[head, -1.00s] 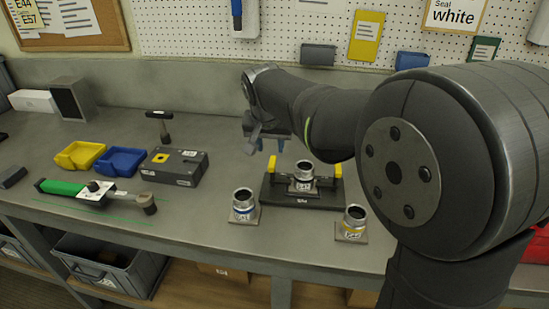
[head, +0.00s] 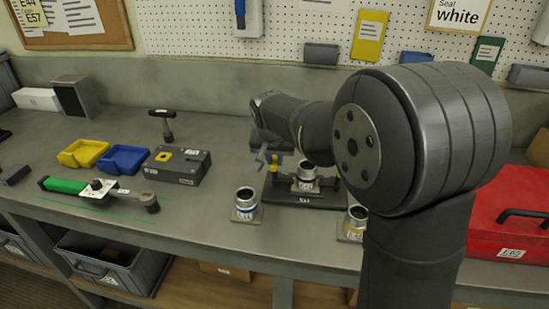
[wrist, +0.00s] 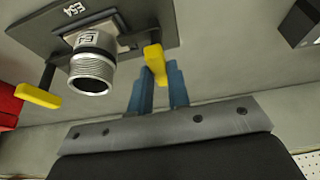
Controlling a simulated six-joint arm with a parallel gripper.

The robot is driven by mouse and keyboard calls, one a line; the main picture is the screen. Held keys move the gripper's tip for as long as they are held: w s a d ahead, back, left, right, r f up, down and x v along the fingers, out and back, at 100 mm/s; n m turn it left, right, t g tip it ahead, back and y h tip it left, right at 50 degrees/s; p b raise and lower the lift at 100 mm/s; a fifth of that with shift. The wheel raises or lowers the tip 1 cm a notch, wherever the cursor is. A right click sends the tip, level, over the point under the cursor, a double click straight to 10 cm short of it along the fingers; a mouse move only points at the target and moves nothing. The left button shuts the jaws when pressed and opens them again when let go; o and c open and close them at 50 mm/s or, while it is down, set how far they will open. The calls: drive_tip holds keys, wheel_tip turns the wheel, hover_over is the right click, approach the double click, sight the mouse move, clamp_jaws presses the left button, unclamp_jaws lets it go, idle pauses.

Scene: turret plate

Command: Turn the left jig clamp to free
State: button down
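The dark jig (head: 300,202), labelled E54, holds a threaded metal fitting (head: 305,173) in its middle; both also show in the wrist view, as the jig plate (wrist: 62,22) and the fitting (wrist: 92,72). The left jig clamp has a yellow handle (wrist: 154,60), partly visible in the head view (head: 275,161). My gripper (wrist: 160,82) has its two blue fingers close on either side of this handle, apparently closed on it. The other clamp's yellow handle (wrist: 38,96) lies at a different angle in the wrist view; my arm hides it in the head view.
Blue-banded (head: 245,202) and yellow-banded (head: 355,222) fittings stand in front of the jig. A grey block (head: 178,165), blue bin (head: 122,160) and yellow bin (head: 82,153) are left. A red toolbox (head: 510,215) stands right. Bench between the grey block and jig is clear.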

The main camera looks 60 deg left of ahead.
drive_tip(key=shift+n, duration=0.3)
drive_tip(key=n, duration=0.2)
drive_tip(key=n+g+y, duration=0.1)
drive_tip(key=shift+w+d+n+g, duration=0.1)
drive_tip(key=shift+w+n+g, duration=0.1)
drive_tip(key=shift+n+g, duration=0.15)
drive_tip(key=n+g, duration=0.1)
drive_tip(key=n, duration=0.3)
drive_tip(key=shift+w+n+g, duration=0.15)
drive_tip(key=shift+n+g, duration=0.2)
drive_tip(key=n, duration=0.2)
drive_tip(key=n+g, duration=0.1)
drive_tip(key=n, duration=0.1)
drive_tip(key=shift+w+g, duration=0.15)
drive_tip(key=shift+g, duration=0.15)
drive_tip(key=shift+w+n+g+h, duration=0.1)
drive_tip(key=shift+n+g+h, duration=0.25)
drive_tip(key=shift+n, duration=0.85)
drive_tip(key=shift+w+n+g+h, duration=0.1)
drive_tip(key=shift+n+g+h, duration=0.2)
drive_tip(key=shift+n, duration=0.9)
drive_tip(key=c, duration=1.4)
unclamp_jaws()
drive_tip(key=shift+s, duration=0.1)
drive_tip(key=shift+o, duration=0.2)
